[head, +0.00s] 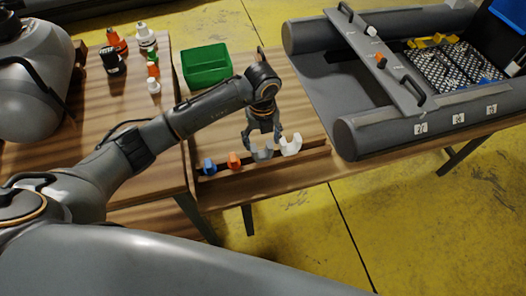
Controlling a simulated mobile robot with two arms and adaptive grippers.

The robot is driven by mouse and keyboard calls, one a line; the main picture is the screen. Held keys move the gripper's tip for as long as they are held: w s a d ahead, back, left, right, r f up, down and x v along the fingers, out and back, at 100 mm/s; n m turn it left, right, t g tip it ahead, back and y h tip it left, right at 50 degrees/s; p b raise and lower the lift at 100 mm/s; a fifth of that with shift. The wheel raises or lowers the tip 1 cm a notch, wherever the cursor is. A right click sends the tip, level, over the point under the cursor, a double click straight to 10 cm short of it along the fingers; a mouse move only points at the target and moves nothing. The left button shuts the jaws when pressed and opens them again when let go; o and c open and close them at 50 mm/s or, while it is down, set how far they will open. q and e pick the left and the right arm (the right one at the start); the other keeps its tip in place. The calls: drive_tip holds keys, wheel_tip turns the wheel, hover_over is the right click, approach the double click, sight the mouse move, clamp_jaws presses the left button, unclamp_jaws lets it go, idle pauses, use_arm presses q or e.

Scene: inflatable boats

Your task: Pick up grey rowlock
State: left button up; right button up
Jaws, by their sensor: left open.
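The grey rowlock (262,154) stands in a row on a wooden rack (217,174) at the table's front edge. A white rowlock (291,145) is to its right; an orange one (234,160) and a blue one (209,167) are to its left. My left gripper (264,145) is open, pointing down just above the grey rowlock, its fingers apart around it in the picture. I cannot tell whether they touch it. My right gripper is not in view.
A green box (206,65) stands behind my left arm. Several bottles, among them a black one (112,60), stand at the back left. A grey inflatable boat (400,125) lies on the table at the right. Yellow floor (410,220) shows in front.

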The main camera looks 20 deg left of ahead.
sight(262, 155)
use_arm(q)
wheel_tip(262, 155, down, 3)
drive_tip(key=shift+a+r, duration=0.1)
drive_tip(key=shift+r, duration=0.1)
drive_tip(key=f, duration=0.5)
drive_tip(key=shift+w+f, duration=0.25)
drive_tip(key=shift+f, duration=0.15)
drive_tip(key=c, duration=0.9)
drive_tip(key=shift+o, duration=0.2)
drive_tip(key=shift+r, duration=0.2)
wheel_tip(262, 155, up, 11)
drive_tip(key=p, duration=0.1)
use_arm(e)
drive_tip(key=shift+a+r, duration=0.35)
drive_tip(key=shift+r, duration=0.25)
use_arm(q)
drive_tip(key=shift+a, duration=0.1)
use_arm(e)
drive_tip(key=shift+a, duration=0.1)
